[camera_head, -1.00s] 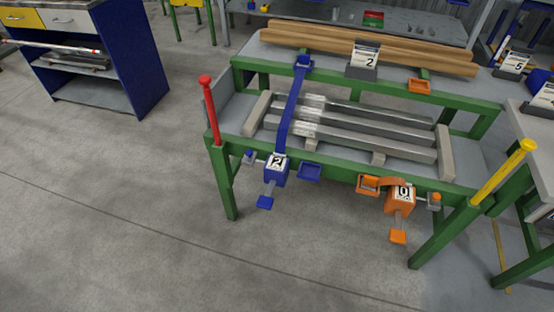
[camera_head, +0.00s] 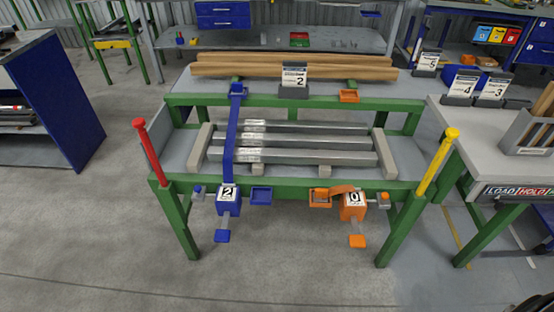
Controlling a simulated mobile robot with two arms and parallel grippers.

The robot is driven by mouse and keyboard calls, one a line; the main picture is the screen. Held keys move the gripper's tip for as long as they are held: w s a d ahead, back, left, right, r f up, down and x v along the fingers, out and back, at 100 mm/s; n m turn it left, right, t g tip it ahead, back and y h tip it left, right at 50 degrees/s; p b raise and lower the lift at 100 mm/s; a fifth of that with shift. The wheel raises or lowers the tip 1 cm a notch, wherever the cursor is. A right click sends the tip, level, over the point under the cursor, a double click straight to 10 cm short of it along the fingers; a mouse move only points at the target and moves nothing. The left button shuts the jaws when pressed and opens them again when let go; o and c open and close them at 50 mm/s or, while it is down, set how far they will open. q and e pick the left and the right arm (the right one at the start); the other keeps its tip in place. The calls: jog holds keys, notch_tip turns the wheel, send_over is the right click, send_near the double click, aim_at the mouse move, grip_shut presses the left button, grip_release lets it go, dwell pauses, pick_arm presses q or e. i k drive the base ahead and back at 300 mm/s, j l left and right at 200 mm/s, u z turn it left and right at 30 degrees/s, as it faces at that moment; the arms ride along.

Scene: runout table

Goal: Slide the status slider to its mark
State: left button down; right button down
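A strip lettered LOAD and HOLD (camera_head: 517,191) is on the front edge of the grey-topped bench (camera_head: 455,125) at the right. Its slider knob and mark are too small to make out, and the strip's right end is cut off by the picture edge. Neither of my grippers is recognisable in view.
The green-framed runout table (camera_head: 290,187) with metal bars (camera_head: 310,157), a blue strap (camera_head: 231,130) and an orange clamp (camera_head: 353,206) stands in the middle. Red (camera_head: 149,152) and yellow (camera_head: 437,163) posts rise at its corners. The floor in front is clear.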

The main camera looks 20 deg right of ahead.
aim_at(499, 205)
jog(key=z, duration=2.3)
